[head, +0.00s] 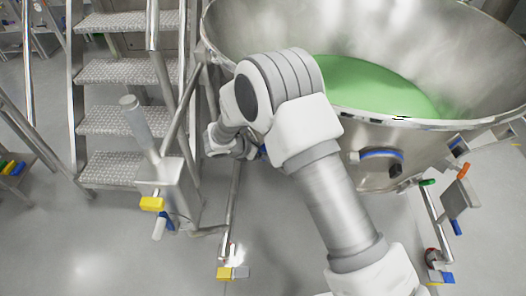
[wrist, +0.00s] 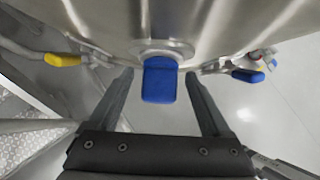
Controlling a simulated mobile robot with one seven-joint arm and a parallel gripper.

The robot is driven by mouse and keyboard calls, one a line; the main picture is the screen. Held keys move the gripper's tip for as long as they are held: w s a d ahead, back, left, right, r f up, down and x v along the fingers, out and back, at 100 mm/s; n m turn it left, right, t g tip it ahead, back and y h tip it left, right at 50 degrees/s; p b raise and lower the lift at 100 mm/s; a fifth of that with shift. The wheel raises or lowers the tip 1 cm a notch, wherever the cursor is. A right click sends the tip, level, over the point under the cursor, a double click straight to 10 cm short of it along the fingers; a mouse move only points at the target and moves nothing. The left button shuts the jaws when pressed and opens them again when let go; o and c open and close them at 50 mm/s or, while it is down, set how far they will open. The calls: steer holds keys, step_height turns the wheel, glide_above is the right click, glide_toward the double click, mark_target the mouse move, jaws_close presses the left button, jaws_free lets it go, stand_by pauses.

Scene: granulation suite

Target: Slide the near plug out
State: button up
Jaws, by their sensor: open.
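A blue block-shaped piece (wrist: 160,82), which looks like the plug, sits in a round metal fitting on the steel vessel wall in the wrist view. My gripper (wrist: 159,74) is open, with one dark finger on each side of the blue piece. Gaps show between the fingers and the piece, so it is not gripped. In the head view my own arm covers most of the gripper and the plug; only a small speck of blue shows beside the arm.
A large steel bowl (head: 450,52) holding green material (head: 370,84) fills the upper right. Metal steps (head: 125,72) stand at the left. Grey floor (head: 90,250) is clear at lower left.

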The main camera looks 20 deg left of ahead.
steer(key=shift+w, duration=0.1)
jaws_close()
stand_by(0.4)
